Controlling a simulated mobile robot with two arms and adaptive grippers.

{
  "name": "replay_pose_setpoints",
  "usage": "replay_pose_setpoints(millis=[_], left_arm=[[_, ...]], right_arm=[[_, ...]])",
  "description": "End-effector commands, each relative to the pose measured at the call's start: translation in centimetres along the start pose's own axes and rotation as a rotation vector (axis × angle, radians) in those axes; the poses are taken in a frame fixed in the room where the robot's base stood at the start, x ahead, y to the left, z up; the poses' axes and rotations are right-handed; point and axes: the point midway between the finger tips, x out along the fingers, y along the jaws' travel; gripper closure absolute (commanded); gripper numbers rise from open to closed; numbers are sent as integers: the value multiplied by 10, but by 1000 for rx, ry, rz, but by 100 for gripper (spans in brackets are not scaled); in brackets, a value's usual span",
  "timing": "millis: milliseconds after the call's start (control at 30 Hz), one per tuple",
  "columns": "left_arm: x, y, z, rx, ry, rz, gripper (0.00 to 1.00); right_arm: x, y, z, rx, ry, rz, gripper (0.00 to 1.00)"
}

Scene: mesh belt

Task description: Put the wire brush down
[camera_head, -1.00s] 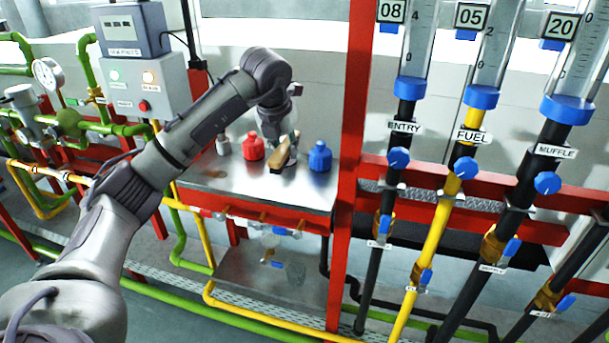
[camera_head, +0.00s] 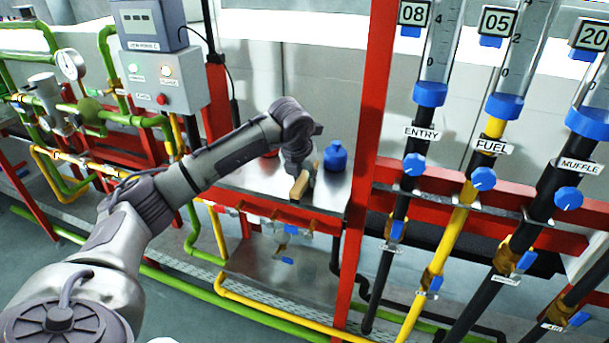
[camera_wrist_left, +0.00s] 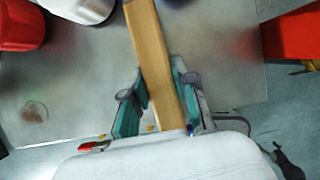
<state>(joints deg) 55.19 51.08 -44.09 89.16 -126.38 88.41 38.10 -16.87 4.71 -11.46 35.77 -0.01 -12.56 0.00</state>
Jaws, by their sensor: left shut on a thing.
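The wire brush shows as a long wooden bar (camera_head: 300,187) in the head view, over the front part of the metal bench (camera_head: 325,195). My left gripper (camera_head: 303,170) is shut on it. In the left wrist view the wooden bar (camera_wrist_left: 149,45) runs between the two teal-padded fingers of the left gripper (camera_wrist_left: 156,100). The bar's lower end is hidden by the white gripper body. I cannot see the bristles, nor tell whether the brush touches the bench top. My right gripper is not in view.
A blue bottle (camera_head: 336,156) stands right of the brush. A red container (camera_wrist_left: 20,22) and a pale one (camera_wrist_left: 82,8) stand near it in the wrist view. A red post (camera_head: 368,120) rises at the bench's right. Bare bench top lies left of the brush.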

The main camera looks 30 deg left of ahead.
Motion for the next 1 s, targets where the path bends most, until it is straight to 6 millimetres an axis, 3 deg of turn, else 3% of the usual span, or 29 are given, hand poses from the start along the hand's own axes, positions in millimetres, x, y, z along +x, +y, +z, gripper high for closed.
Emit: replay_pose_setpoints(millis=[167, 200, 367, 733, 1000], left_arm=[[1, 0, 0, 0, -1, 0, 100], [2, 0, -1, 0, 0, 0, 71], [1, 0, 0, 0, 0, 0, 47], [-5, 0, 1, 0, -2, 0, 47], [-54, 0, 2, 0, -6, -2, 47]], right_arm=[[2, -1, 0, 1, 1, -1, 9], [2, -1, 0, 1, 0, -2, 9], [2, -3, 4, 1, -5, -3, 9], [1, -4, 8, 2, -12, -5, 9], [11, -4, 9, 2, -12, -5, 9]])
